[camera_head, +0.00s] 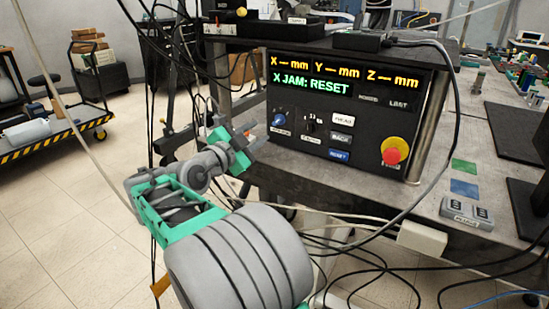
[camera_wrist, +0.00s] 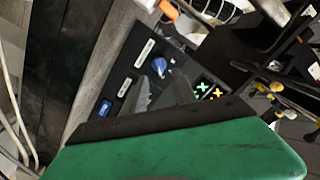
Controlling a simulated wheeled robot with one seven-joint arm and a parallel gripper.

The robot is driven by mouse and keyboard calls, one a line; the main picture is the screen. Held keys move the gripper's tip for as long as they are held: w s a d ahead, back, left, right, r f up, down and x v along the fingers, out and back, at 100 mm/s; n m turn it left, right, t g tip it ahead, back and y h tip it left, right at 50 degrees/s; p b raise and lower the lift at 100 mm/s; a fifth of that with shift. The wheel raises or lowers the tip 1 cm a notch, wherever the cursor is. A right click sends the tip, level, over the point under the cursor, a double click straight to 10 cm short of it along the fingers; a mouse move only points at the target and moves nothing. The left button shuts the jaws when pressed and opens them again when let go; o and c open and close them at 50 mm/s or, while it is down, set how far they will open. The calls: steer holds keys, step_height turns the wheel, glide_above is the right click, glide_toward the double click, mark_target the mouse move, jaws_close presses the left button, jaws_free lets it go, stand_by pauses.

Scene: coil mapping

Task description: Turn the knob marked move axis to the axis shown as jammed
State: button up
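The black control panel (camera_head: 330,100) stands on the bench; its display reads "X JAM: RESET" (camera_head: 312,84) in green under yellow X, Y and Z readouts. A blue knob (camera_head: 279,120) is at the panel's left, with a label too small to read. A black knob (camera_head: 312,124) with small marks around it is to its right. My gripper (camera_head: 248,138) is just left of the panel, below the blue knob. In the wrist view the blue knob (camera_wrist: 159,66) lies beyond my fingers (camera_wrist: 164,93), which stand apart with nothing visible between them. The knob's pointing direction is unclear.
MEAS (camera_head: 343,119), BACK (camera_head: 341,137) and blue RESET (camera_head: 338,155) buttons sit close right of the knobs. A red emergency button (camera_head: 392,151) is farther right. Loose cables hang before the bench and panel. A shelf (camera_head: 350,46) overhangs the panel.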

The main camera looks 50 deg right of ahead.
mark_target(277, 121)
steer(key=shift+m+g+h, duration=0.3)
steer(key=shift+m, duration=0.1)
steer(key=d, duration=0.8)
steer(key=shift+d, duration=0.15)
jaws_close()
